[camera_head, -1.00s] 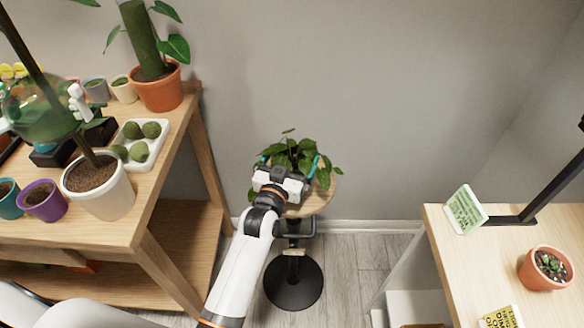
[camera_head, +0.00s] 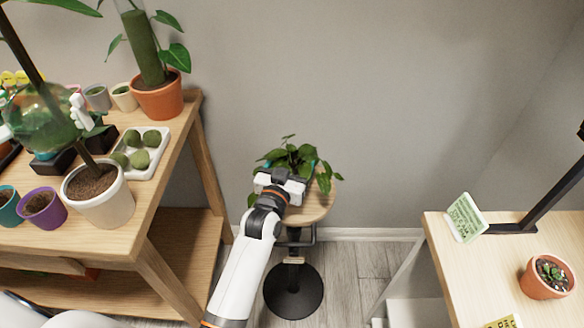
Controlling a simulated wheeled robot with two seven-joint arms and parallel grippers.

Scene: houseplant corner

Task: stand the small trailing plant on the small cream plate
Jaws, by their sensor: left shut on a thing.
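The small trailing plant (camera_head: 298,156) has green leaves and is at the round wooden stool top (camera_head: 318,208) in the middle. My left gripper (camera_head: 287,178) reaches it from the front and is shut on it. The gripper and leaves hide the plant's pot, so I cannot tell whether the pot touches the stool top. The small cream plate cannot be made out; it may be hidden behind the gripper. My right gripper is not in view.
A wooden shelf bench (camera_head: 150,226) on the left holds several pots, a glass globe and a white tray (camera_head: 157,158) of moss balls. A light table (camera_head: 500,262) on the right holds a terracotta pot (camera_head: 545,278), a card and a black lamp stand. Floor shows between them.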

